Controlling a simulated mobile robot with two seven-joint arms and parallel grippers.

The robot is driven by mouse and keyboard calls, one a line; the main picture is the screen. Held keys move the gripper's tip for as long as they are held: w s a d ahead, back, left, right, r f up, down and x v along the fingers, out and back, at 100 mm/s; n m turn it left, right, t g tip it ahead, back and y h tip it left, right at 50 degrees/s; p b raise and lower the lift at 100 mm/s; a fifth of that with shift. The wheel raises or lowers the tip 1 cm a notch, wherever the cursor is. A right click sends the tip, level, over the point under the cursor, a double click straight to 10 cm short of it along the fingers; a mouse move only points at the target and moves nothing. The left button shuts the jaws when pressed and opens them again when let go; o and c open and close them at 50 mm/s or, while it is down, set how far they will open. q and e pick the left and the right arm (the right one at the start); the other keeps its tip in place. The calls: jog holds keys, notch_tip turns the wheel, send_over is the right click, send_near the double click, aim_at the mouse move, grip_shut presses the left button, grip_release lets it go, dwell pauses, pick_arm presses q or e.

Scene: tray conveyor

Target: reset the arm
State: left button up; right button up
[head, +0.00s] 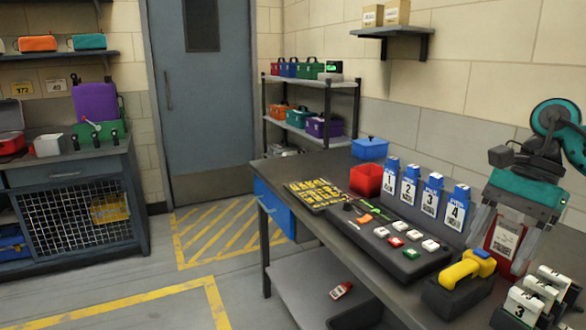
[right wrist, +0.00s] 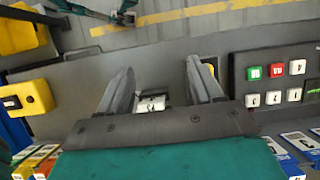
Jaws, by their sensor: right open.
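My right arm comes in at the right of the head view. Its gripper (head: 503,240) has a teal body and grey fingers pointing down over the right part of the workbench (head: 296,240). In the right wrist view the two fingers (right wrist: 160,72) are spread apart and nothing is gripped. A small white block with dark print (right wrist: 152,104) shows between them, below on the bench. A red item with a white barcode label (head: 507,238) shows behind the fingers in the head view. My left gripper cannot be made out.
A yellow-handled device (head: 467,268) sits in a dark holder near the gripper. White numbered blocks (head: 523,304) stand at the front right. Open floor lies left.

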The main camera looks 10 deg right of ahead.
jog(key=w+a+f+m+t+y+p, duration=0.2)
jog(key=a+m+t+y, duration=0.3)
jog(key=a+m+y, duration=0.6)
jog(key=w+a+f+m+t+y+p, duration=0.25)
jog(key=a+m+t+y, duration=0.2)
jog(key=a+m, duration=0.8)
notch_tip(320, 180, down, 9)
jog(key=s+m+t+h+p, duration=0.1)
jog(key=m+t+h, duration=0.9)
jog(key=m, duration=0.8)
pick_arm(q)
jog(key=shift+y, duration=0.4)
jog(key=r, duration=0.1)
jog(key=s+a+r+p, duration=0.1)
jog(key=a+r, duration=0.1)
jog(key=shift+s+a+r, duration=0.2)
jog(key=shift+a+r, duration=0.05)
jog(key=shift+r, duration=0.1)
pick_arm(e)
jog(key=s+d+f+m+g+h, duration=0.3)
jog(key=s+f+m+g+h, duration=0.4)
jog(key=s+f+m, duration=0.6)
notch_tip(320, 180, down, 3)
jog(key=shift+s+r+h, duration=0.1)
jog(key=shift+s+h, duration=0.05)
jog(key=shift+h, duration=0.2)
pick_arm(q)
jog(key=shift+d, duration=0.1)
pick_arm(e)
jog(key=shift+g, duration=0.25)
